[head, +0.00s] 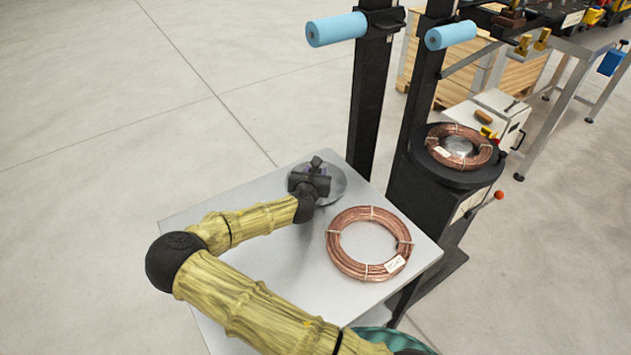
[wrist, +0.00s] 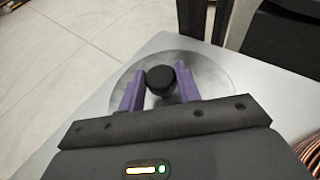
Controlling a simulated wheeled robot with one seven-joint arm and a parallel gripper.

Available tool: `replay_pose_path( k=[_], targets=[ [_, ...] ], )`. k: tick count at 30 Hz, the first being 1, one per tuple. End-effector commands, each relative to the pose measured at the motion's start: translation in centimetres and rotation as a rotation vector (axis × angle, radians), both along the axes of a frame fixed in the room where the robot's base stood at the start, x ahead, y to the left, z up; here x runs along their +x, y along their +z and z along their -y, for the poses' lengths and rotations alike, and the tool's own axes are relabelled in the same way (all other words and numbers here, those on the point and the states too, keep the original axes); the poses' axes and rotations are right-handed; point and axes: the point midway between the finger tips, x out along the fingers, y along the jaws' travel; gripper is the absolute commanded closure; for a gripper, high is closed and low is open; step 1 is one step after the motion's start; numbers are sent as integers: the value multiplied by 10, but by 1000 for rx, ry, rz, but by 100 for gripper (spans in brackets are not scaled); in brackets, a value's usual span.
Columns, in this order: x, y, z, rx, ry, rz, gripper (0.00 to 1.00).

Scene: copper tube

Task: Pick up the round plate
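The round plate (head: 333,186) is a shiny grey metal disc lying flat on the grey table top, near its back corner. In the wrist view the plate (wrist: 212,78) shows a black round knob (wrist: 161,79) standing up at its middle. My gripper (head: 312,184) is over the plate and hides much of it in the head view. In the wrist view my gripper (wrist: 160,75) has its two purple fingers apart, one on each side of the knob. A small gap shows at the left finger; whether the right finger touches is unclear.
A copper tube coil (head: 369,243) lies on the table (head: 275,265) right of the plate. A black post (head: 371,100) with a blue roller rises behind the table's edge. A second coil (head: 458,147) sits on a black stand at the right. Open floor lies left.

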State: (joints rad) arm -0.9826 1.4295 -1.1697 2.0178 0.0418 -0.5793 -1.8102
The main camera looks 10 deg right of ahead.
Motion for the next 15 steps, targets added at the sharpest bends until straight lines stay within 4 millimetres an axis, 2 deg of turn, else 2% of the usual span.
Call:
replay_pose_path(
  k=[10, 15],
  targets=[
    [1, 4, -2, 1, 3, 4, 100],
    [1, 22, -2, 2, 2, 6, 100]
  ],
)
